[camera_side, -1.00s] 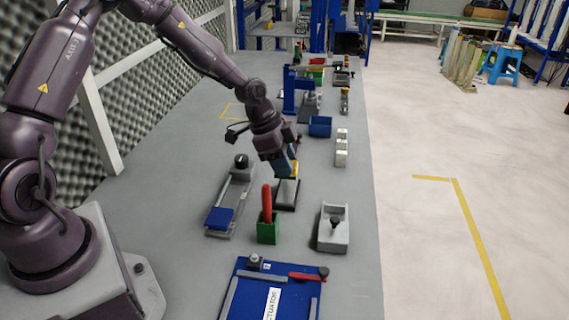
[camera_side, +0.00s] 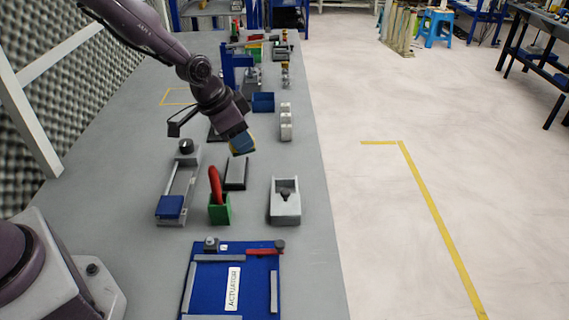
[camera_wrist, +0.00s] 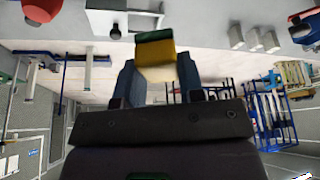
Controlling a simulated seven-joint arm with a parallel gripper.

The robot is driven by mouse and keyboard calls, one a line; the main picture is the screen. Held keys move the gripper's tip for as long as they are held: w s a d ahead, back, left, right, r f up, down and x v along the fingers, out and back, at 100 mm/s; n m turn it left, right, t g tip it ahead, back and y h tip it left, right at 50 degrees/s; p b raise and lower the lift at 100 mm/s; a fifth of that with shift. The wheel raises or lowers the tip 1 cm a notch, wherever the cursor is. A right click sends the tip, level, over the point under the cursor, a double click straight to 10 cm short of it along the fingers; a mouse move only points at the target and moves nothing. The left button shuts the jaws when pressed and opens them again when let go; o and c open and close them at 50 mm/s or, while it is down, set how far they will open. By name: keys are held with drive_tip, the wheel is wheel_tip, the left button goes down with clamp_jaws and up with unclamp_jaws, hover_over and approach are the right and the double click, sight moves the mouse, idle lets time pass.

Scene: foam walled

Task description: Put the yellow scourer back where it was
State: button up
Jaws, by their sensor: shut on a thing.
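My gripper (camera_side: 245,146) is shut on the yellow scourer (camera_wrist: 156,55), which has a green layer along one side. In the wrist view the scourer sits between the two blue fingers. In the side view, only a little of its yellow (camera_side: 251,150) shows beside the fingers. My gripper is tilted and holds it in the air, above and behind a flat dark rectangular plate (camera_side: 236,173) on the bench. Nothing lies on the plate.
A green holder (camera_side: 219,210) with a red-handled item stands in front of the plate. A grey block with a black knob (camera_side: 286,200) is to the right, a slide fixture with a blue pad (camera_side: 170,207) to the left. A blue bin (camera_side: 263,102) stands behind.

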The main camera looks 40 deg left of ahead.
drive_tip(key=w+f, duration=0.3)
drive_tip(key=w, duration=0.1)
drive_tip(key=w+f, duration=0.3)
drive_tip(key=w, duration=0.1)
drive_tip(key=w+f, duration=0.3)
drive_tip(key=w, duration=0.2)
drive_tip(key=shift+w+f, duration=0.1)
drive_tip(key=shift+f, duration=0.05)
drive_tip(key=shift+w+f, duration=0.1)
drive_tip(key=shift+f, duration=0.1)
drive_tip(key=shift+w+a+f, duration=0.1)
drive_tip(key=shift+f, duration=1.45)
drive_tip(key=shift+f, duration=0.15)
drive_tip(key=o, duration=1)
drive_tip(key=shift+c, duration=0.2)
